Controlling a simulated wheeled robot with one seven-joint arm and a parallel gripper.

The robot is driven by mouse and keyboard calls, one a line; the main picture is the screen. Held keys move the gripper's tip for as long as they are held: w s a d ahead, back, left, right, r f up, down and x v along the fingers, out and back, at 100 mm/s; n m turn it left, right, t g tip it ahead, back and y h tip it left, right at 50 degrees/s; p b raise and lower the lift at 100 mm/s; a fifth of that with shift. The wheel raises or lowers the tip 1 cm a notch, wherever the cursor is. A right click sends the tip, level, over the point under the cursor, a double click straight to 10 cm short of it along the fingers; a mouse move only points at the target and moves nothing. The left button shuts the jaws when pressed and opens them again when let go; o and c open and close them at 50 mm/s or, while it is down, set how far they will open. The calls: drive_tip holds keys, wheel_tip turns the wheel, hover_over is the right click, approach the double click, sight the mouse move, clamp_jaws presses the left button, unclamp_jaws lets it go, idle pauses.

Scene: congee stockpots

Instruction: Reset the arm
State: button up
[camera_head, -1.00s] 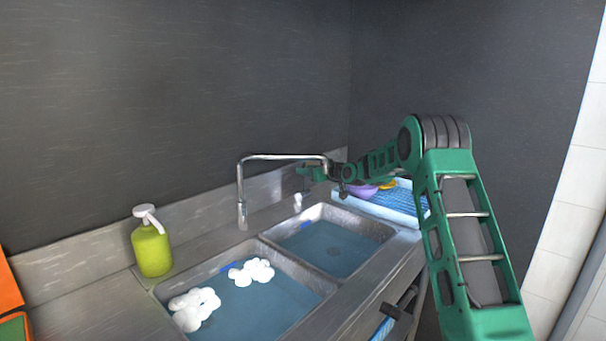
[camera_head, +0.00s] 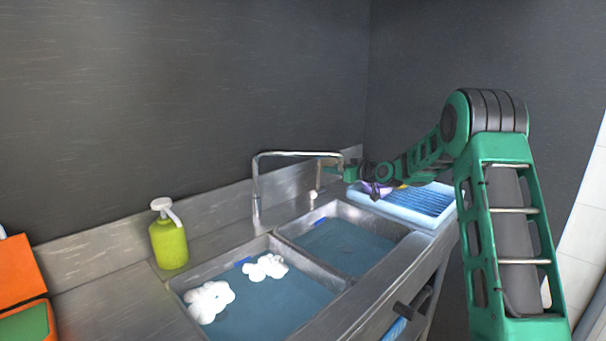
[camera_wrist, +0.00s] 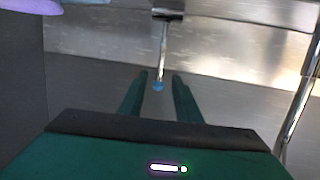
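My gripper (camera_head: 330,168) is at the end of my green arm, near the bent tap over the double sink. In the wrist view, the two green fingers of my gripper (camera_wrist: 160,75) stand apart with a gap between them, and no held thing shows there. A thin metal rod with a small blue tip (camera_wrist: 158,87) appears between the fingers in the picture; its exact distance I cannot tell. In the head view, my arm partly hides a purple bowl (camera_head: 376,189) on the blue rack.
A metal tap (camera_head: 256,190) stands behind the sink basins (camera_head: 300,232), which hold bluish water and white foam (camera_head: 210,300). A green soap bottle (camera_head: 168,243) stands at left, near orange containers (camera_head: 18,270). A blue-and-white rack (camera_head: 405,212) is at right, by the dark walls.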

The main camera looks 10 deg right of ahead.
drive_tip(key=s+d+f+m+g+h, duration=0.1)
drive_tip(key=s+d+m+g+h, duration=0.15)
drive_tip(key=s, duration=0.95)
drive_tip(key=s+d+f+m+g+h, duration=0.1)
drive_tip(key=s+d+g, duration=0.2)
drive_tip(key=s, duration=0.9)
drive_tip(key=s+d+f+m+g+h, duration=0.1)
drive_tip(key=s+d+m+g+h, duration=0.15)
drive_tip(key=s, duration=0.95)
drive_tip(key=s+a+f+m+g, duration=0.1)
drive_tip(key=s+g, duration=0.1)
drive_tip(key=s, duration=0.8)
drive_tip(key=s+a+f+m+g, duration=0.1)
drive_tip(key=s+f+m+g, duration=0.1)
drive_tip(key=s, duration=0.9)
drive_tip(key=s+a+f+m+g+y, duration=0.1)
drive_tip(key=s+f+g, duration=0.1)
drive_tip(key=s, duration=0.8)
drive_tip(key=shift+s+g, duration=0.3)
drive_tip(key=shift+w+f, duration=0.2)
drive_tip(key=shift+w, duration=0.45)
